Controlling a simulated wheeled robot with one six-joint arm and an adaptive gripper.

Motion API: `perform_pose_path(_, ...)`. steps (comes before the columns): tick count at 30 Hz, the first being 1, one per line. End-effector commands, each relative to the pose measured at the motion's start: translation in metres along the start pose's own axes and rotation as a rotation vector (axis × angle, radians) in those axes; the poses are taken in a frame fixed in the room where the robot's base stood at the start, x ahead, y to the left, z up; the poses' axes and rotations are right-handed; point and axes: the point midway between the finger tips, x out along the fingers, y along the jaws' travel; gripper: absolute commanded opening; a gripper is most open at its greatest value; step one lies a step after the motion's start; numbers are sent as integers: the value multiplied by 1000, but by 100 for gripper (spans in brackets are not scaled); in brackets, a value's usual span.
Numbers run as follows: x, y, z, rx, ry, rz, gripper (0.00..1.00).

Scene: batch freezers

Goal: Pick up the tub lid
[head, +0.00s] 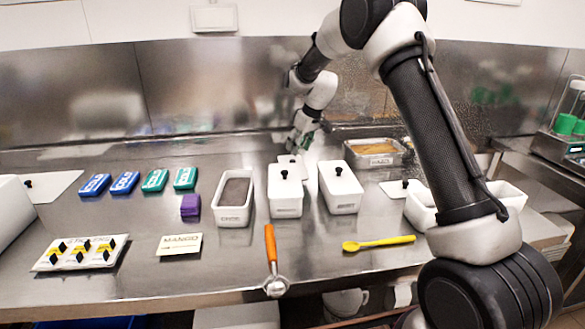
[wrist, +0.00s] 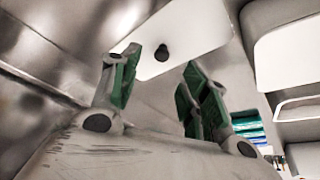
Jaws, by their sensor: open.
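A white tub lid (wrist: 190,30) with a round black knob (wrist: 161,52) lies flat on the steel counter in the wrist view. In the head view, a white lid (head: 287,159) shows partly behind the middle white tub. My gripper (wrist: 163,85) is open and empty, with its green-padded fingers apart. The knob appears beyond the fingertips, roughly in line with the gap between them, and the fingers do not grip it. In the head view my gripper (head: 302,141) is low over the back of the counter, close to that lid. Their exact gap cannot be told.
White tubs with knobbed lids (head: 286,197) (head: 341,190) and a brown-filled tub (head: 234,197) stand just in front. A steel pan (head: 408,158) is at the back right. Other lids lie left (head: 55,184) and right (head: 393,189). An orange-handled scoop (head: 271,245) and yellow spoon (head: 380,243) lie in front.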

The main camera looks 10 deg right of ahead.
Motion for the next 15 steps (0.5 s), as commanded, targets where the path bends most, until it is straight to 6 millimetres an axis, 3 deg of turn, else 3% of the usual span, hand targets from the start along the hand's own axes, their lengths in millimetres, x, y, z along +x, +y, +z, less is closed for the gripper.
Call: perform_pose_path(15, 65, -2, 3, 2, -1, 0, 45)
